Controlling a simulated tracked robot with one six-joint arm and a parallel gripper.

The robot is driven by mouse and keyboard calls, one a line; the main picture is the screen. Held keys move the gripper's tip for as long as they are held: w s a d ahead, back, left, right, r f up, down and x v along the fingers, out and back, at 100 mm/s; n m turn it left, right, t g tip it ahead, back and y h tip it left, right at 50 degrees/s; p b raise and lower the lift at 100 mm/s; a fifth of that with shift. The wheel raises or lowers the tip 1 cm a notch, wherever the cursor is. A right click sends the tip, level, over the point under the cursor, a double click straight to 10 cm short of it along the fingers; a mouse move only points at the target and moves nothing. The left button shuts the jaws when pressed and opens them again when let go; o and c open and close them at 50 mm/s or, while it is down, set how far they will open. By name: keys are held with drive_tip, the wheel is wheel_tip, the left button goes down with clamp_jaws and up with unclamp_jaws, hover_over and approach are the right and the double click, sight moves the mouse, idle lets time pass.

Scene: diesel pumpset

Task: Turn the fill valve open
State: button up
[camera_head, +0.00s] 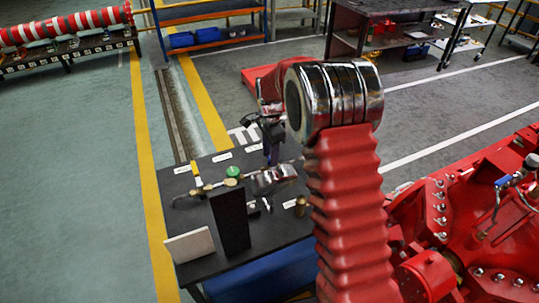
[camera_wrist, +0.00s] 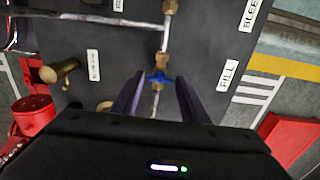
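The fill valve (camera_wrist: 157,79) has a small blue handle on a brass and silver pipe; it lies beside a white label reading "FILL" (camera_wrist: 227,75) in the wrist view. My gripper (camera_wrist: 159,85) is open, with one dark finger on each side of the blue handle. A gap seems to show on both sides, and I cannot tell whether either finger touches it. In the head view my gripper (camera_head: 272,146) is over the far right part of the dark table (camera_head: 217,169); I cannot make out the blue handle there.
The table also carries a green knob (camera_head: 233,172), a yellow handle (camera_head: 196,169), an upright black panel (camera_head: 231,221) and a brass fitting (camera_head: 301,206). Red machinery (camera_head: 470,215) stands at the right. The floor left of the table is clear.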

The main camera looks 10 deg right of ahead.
drive_tip(key=c, duration=0.7)
drive_tip(key=shift+c, duration=0.2)
drive_tip(key=shift+n, duration=0.4)
drive_tip(key=n, duration=0.7)
drive_tip(key=shift+n, duration=0.3)
drive_tip(key=n, duration=0.4)
drive_tip(key=shift+n, duration=0.3)
drive_tip(key=n, duration=0.4)
drive_tip(key=shift+r, duration=0.1)
